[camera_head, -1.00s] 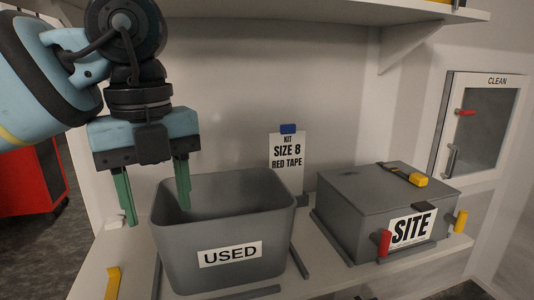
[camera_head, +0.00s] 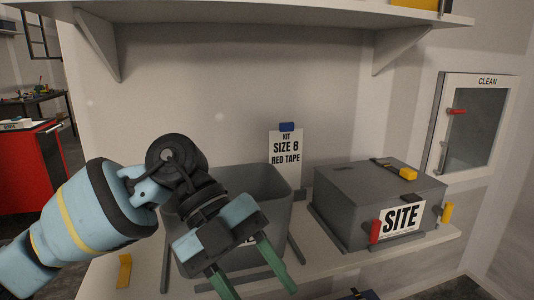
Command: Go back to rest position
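My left gripper (camera_head: 252,282) comes in from the left and hangs low in front of the grey USED bin (camera_head: 268,180). Its two green fingers point down and to the right, spread apart with nothing between them. The gripper and wrist cover much of the bin's front and most of its label. The bin's floor is hidden. My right gripper is not in view.
A closed grey SITE box (camera_head: 345,200) with red and yellow latches stands right of the bin. A kit sign (camera_head: 285,150) stands behind. A CLEAN cabinet (camera_head: 473,125) is on the right wall. A shelf (camera_head: 250,13) overhangs the bench. A red cabinet (camera_head: 28,170) stands far left.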

